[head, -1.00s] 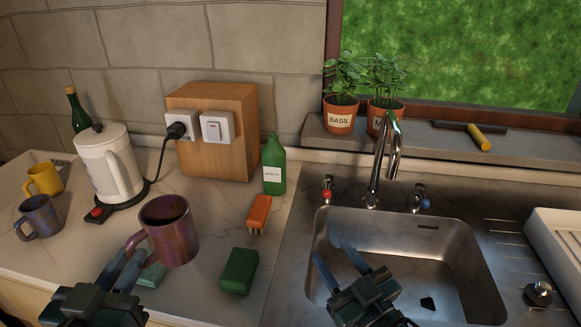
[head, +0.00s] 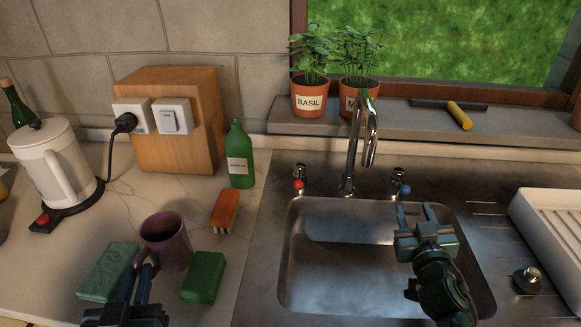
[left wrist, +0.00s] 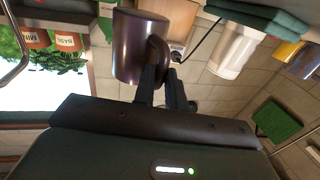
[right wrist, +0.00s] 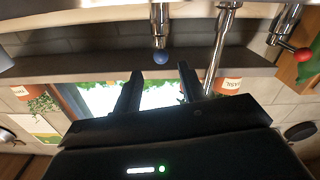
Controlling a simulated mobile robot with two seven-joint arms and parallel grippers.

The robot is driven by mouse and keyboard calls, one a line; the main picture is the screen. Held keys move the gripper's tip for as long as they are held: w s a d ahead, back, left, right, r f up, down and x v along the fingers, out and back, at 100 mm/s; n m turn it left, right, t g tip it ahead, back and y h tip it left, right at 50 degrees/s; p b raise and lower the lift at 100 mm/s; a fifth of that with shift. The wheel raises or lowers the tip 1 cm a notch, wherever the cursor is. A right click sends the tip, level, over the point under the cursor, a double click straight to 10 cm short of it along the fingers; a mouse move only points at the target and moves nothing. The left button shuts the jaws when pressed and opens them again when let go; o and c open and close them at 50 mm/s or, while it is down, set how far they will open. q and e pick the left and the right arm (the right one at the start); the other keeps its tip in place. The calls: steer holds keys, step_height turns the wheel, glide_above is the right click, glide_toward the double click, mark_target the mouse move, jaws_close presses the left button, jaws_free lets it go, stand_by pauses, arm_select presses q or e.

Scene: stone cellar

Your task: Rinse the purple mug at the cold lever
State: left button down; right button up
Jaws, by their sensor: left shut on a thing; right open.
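The purple mug (head: 167,243) is upright above the counter left of the sink, between two green blocks. My left gripper (head: 146,272) is shut on its handle; the left wrist view shows the mug (left wrist: 137,48) and the fingers at the handle. The cold lever, with a blue knob (head: 404,189), stands right of the tap (head: 362,140). My right gripper (head: 417,216) is open and empty, just in front of the blue knob. In the right wrist view, the blue knob (right wrist: 160,57) lies beyond the fingertips. The red-knobbed lever (head: 298,185) stands left of the tap.
The steel sink basin (head: 340,290) looks empty. An orange brush (head: 225,207), a green bottle (head: 240,158) and green blocks (head: 107,270) (head: 204,277) crowd the counter by the mug. A white kettle (head: 55,165) stands left. A draining rack (head: 550,225) is at right.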

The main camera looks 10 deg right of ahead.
mark_target(402, 179)
steer(key=p+x, duration=0.1)
steer(key=x, duration=1)
steer(key=shift+w, duration=0.25)
steer(key=shift+c, duration=0.4)
jaws_close()
